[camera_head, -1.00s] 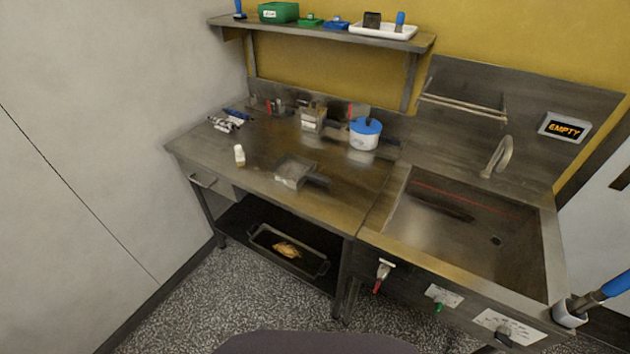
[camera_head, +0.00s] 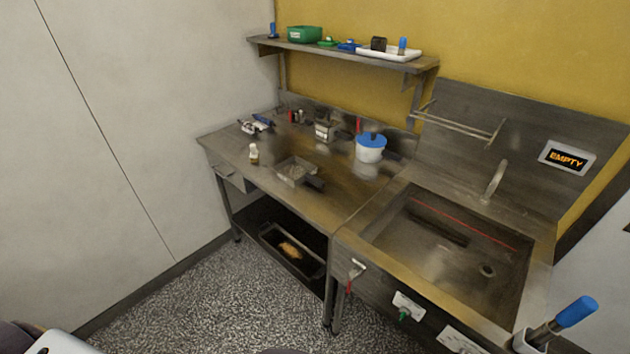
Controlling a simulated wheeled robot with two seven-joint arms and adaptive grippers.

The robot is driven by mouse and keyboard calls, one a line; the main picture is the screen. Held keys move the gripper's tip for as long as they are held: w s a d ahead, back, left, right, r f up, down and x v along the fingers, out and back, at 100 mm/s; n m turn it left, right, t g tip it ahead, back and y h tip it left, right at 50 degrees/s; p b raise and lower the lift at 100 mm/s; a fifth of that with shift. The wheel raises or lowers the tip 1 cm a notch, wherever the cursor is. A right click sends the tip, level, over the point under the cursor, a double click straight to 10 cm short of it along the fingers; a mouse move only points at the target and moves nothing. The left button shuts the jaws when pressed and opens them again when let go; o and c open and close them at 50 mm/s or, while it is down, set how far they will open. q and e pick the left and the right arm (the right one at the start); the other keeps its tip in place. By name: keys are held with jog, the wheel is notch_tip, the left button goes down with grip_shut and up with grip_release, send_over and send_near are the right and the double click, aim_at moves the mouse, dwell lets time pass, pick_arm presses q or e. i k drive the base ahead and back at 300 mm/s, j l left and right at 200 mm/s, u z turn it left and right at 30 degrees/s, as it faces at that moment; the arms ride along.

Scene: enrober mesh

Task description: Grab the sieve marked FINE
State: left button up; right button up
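A square metal sieve-like pan (camera_head: 292,170) with a dark handle lies on the front middle of the steel worktop. A second boxy metal item (camera_head: 324,130) with a pale front patch stands behind it, near the back wall; it may be another sieve. I cannot read the word FINE on either one. Neither of my grippers shows in this view; only parts of my own body show at the lower left corner.
A white pot with a blue lid (camera_head: 370,148) and a small bottle (camera_head: 254,154) stand on the worktop (camera_head: 225,143). A sink (camera_head: 440,250) adjoins at right. A dark tray (camera_head: 290,250) is on the lower shelf. An upper shelf (camera_head: 340,50) holds several items. The speckled floor in front is clear.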

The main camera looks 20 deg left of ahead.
aim_at(309, 176)
jog(key=l, duration=0.45)
jog(key=i+l+z, duration=0.1)
jog(key=l, duration=0.35)
jog(key=i+l, duration=0.25)
